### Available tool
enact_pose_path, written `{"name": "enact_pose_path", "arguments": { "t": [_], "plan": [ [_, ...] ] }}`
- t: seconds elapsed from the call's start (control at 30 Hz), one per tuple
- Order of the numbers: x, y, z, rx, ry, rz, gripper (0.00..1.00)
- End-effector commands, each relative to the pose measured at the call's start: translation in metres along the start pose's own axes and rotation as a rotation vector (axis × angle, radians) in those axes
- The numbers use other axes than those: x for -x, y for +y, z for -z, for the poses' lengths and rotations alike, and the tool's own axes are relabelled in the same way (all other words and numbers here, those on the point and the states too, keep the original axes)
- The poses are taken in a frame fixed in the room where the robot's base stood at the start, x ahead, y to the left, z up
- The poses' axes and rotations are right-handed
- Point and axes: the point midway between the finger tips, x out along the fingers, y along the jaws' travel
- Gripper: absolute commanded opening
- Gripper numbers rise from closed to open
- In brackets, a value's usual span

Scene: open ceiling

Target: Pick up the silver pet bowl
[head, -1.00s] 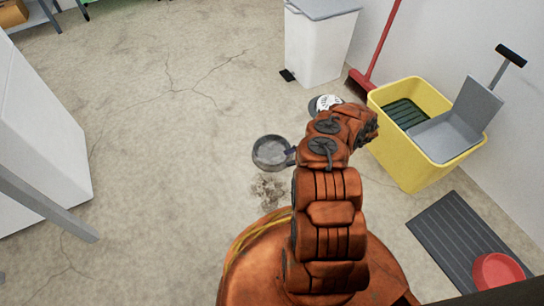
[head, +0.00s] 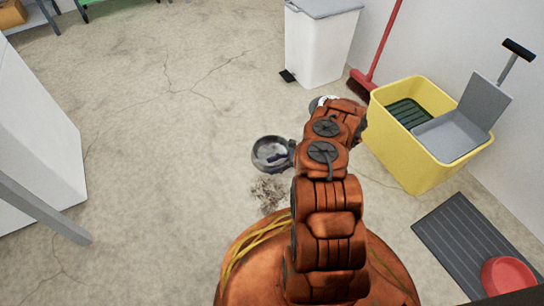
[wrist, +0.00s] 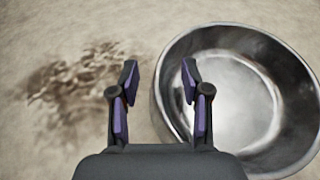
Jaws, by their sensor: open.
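The silver pet bowl (head: 262,150) sits upright on the concrete floor, left of my arm in the head view. In the wrist view the bowl (wrist: 250,90) fills the right side, shiny and empty. My gripper (wrist: 160,83) is open, with nothing between its fingers. Its right finger overlaps the bowl's left rim in the wrist view; its left finger is over bare floor. I cannot tell whether it touches the rim. In the head view the dark gripper (head: 280,156) shows over the bowl's right part and hides some of it.
A dirt smudge (head: 269,192) marks the floor beside the bowl. Floor to the left is open.

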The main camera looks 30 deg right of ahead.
Motion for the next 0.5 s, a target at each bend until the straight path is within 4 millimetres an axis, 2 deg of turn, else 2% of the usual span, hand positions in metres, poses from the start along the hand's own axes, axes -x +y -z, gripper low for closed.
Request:
{"name": "enact_pose_path", "arguments": {
  "t": [0.17, 0.5],
  "plan": [
    [0.0008, -0.0004, -0.0005, 0.000, 0.000, 0.001, 0.46],
    [0.0009, -0.0005, -0.0004, 0.000, 0.000, 0.001, 0.11]
  ]
}}
